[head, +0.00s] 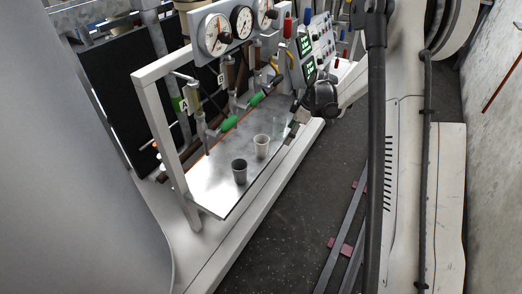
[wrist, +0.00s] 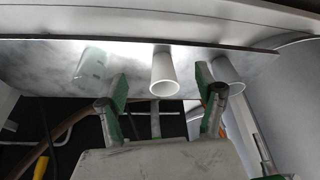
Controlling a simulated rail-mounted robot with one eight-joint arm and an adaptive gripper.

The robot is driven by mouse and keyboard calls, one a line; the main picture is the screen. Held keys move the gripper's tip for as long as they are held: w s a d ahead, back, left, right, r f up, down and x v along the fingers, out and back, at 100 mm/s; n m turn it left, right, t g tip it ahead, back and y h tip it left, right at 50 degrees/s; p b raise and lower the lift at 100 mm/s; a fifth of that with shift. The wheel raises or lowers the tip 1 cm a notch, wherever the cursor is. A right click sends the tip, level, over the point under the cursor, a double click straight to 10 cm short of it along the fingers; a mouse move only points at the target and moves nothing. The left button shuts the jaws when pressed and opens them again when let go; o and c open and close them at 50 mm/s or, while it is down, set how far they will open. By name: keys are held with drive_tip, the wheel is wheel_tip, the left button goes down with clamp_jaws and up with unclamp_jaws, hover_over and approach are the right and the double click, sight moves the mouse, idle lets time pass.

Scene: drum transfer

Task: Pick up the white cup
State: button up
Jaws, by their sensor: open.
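The white cup (head: 261,148) stands upright on the metal shelf, between a dark cup (head: 240,173) and a clear glass (head: 279,127). In the wrist view the white cup (wrist: 164,70) is in the middle of the picture, seen between my two fingers and beyond them. My gripper (wrist: 167,88) is open and empty, with green-sided fingers spread on either side of the cup's outline. In the head view my gripper (head: 297,118) is near the right end of the shelf, close to the clear glass; its fingertips are hard to make out.
The clear glass (wrist: 89,65) is beyond the left finger, and the dark cup (wrist: 228,76), looking grey here, is partly behind the right finger. Green-handled taps (head: 230,123) and gauges (head: 216,35) are behind the cups. A white frame post (head: 158,125) bounds the shelf (head: 205,188) at left.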

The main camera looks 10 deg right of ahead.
sight(259, 145)
wheel_tip(259, 145, down, 7)
drive_tip(key=w+d+n, duration=0.1)
drive_tip(key=shift+g, duration=0.3)
drive_tip(key=w+a, duration=0.1)
drive_tip(key=a, duration=0.1)
drive_tip(key=w+a+b, duration=0.1)
drive_tip(key=a, duration=0.1)
drive_tip(key=w+a+b, duration=0.1)
drive_tip(key=a, duration=0.2)
drive_tip(key=shift+w+a, duration=0.1)
drive_tip(key=shift+w, duration=0.1)
drive_tip(key=a, duration=0.1)
drive_tip(key=w+a+b, duration=0.1)
drive_tip(key=a, duration=0.1)
drive_tip(key=shift+w+a, duration=0.15)
drive_tip(key=shift+b+x, duration=0.5)
drive_tip(key=shift+x, duration=0.75)
drive_tip(key=shift+w+a+f, duration=0.15)
drive_tip(key=shift+a+f, duration=0.05)
drive_tip(key=shift+a, duration=0.05)
drive_tip(key=shift+c, duration=0.2)
drive_tip(key=c, duration=1)
